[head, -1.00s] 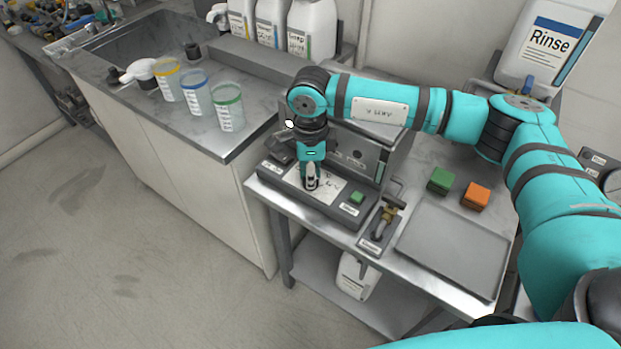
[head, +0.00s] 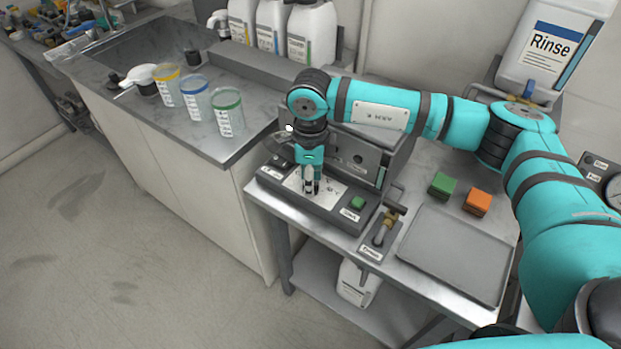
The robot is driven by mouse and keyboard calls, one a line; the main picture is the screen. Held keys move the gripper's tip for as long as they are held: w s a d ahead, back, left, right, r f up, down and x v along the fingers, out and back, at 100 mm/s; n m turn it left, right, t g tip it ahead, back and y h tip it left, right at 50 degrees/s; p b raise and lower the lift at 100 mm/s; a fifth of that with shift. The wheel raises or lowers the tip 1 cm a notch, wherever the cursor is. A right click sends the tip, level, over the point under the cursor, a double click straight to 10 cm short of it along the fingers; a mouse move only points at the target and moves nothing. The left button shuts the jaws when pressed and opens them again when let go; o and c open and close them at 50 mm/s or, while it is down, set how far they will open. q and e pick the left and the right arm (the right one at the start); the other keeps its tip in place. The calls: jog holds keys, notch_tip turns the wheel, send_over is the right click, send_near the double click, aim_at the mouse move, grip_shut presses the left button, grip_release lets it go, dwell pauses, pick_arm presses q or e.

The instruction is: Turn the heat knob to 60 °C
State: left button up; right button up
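The heating unit (head: 358,157) is a grey box with a sloped control panel (head: 325,213) in front, on the metal table. A white dial plate (head: 328,190) with dark marks lies on the panel. My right gripper (head: 311,190) points down over the middle of this plate, its fingertips at or just above it. The heat knob is hidden behind the fingers, so its setting cannot be read. The fingers look close together, but I cannot tell whether they grip the knob. A green button (head: 357,202) is right of the plate. My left gripper is out of view.
A brass valve (head: 385,227), an empty grey tray (head: 452,254), a green block (head: 442,185) and an orange block (head: 477,202) are to the right. Several cups and bottles stand on the left counter (head: 205,138). A Rinse container (head: 549,50) stands behind.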

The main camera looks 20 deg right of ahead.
notch_tip(320, 180, up, 12)
dwell(0.7)
jog(key=shift+s+f, duration=0.1)
jog(key=shift+f, duration=0.05)
